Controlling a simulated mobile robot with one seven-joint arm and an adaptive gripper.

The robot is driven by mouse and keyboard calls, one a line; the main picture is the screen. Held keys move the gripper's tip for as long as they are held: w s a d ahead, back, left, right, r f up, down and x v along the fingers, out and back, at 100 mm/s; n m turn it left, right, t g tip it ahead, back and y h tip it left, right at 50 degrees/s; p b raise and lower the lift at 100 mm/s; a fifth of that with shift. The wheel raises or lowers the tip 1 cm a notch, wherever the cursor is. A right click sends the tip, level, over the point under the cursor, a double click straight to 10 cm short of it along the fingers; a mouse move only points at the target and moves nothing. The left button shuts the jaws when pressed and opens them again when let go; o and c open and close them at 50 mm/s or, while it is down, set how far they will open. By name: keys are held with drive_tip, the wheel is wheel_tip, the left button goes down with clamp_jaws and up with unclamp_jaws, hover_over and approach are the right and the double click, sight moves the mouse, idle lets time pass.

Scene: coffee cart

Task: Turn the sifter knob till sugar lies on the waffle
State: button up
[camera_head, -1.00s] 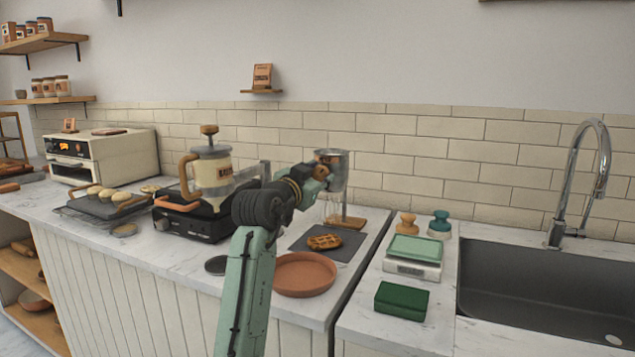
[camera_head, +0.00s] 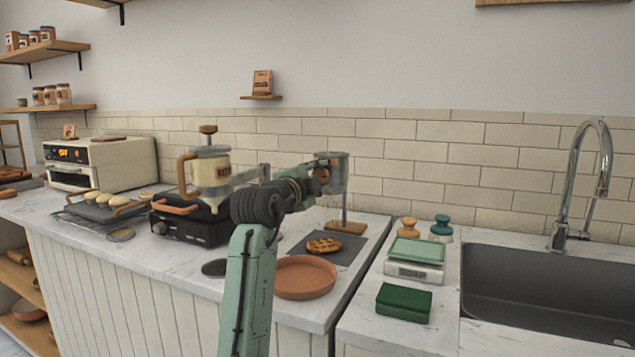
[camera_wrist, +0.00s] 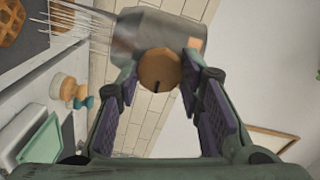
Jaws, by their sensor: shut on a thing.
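The sifter (camera_head: 334,176) is a grey metal cup held on a stand above a dark mat (camera_head: 350,250). Its round wooden knob (camera_wrist: 160,70) faces my wrist camera, with a dark mark near its lower edge. My gripper (camera_wrist: 164,74) is shut on the knob, one finger on each side. The golden-brown waffle (camera_head: 324,245) lies on the mat below the sifter and shows partly in the wrist view (camera_wrist: 10,24). Thin pale streaks run from the sifter towards the waffle in the wrist view. I cannot tell how much sugar lies on the waffle.
A terracotta plate (camera_head: 304,278) sits in front of the mat.

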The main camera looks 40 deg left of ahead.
drive_tip(key=shift+f+m+b, duration=0.1)
drive_tip(key=shift+m+b, duration=0.9)
drive_tip(key=shift+m, duration=7.3)
drive_tip(key=o, duration=1.2)
drive_tip(key=shift+c, duration=0.2)
